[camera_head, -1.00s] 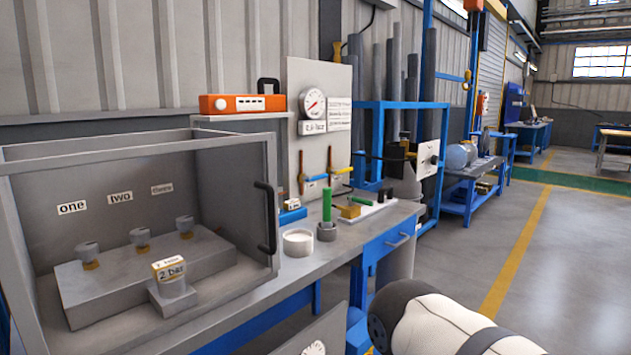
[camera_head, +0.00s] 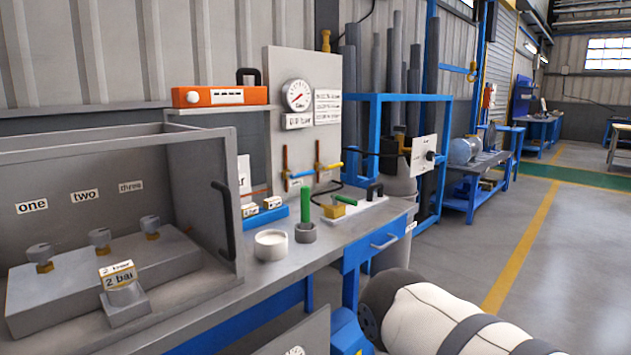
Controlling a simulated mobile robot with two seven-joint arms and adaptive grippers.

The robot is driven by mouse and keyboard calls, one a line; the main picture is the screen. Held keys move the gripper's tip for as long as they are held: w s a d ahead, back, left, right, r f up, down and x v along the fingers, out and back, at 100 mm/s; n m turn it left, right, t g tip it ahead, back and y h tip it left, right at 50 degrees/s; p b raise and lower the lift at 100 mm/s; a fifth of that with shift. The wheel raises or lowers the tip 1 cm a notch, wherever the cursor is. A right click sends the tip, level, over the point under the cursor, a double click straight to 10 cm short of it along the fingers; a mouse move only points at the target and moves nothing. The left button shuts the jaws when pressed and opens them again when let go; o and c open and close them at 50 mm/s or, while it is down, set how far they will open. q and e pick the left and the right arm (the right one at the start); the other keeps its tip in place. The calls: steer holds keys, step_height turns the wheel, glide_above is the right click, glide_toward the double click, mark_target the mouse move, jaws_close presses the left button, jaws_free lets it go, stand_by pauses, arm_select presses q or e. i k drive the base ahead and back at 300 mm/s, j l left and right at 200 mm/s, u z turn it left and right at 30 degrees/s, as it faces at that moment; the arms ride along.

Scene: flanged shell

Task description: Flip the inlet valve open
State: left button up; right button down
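A grey upright panel (camera_head: 275,120) stands at the back of the bench and carries a round gauge (camera_head: 298,95). Below the gauge are two small valves on orange upright pipes: a left one with a blue lever (camera_head: 299,175) and a right one with a yellow lever (camera_head: 329,166). Both levers look roughly level. I cannot tell which is the inlet valve, as no label on them is readable. One of my arms, white with dark bands, comes in at the lower right, well away from the valves. Neither gripper shows.
An open-fronted grey cabinet (camera_head: 120,135) with a black handle fills the left. On the bench (camera_head: 225,315) stand a white round dish (camera_head: 271,245) and a green rod in a grey collar (camera_head: 305,232). A white plate (camera_head: 365,212) holds a green-handled yellow block. Floor is free at right.

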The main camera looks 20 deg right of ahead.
mark_target(292, 175)
steer(key=l+u, duration=0.45)
steer(key=l, duration=1.85)
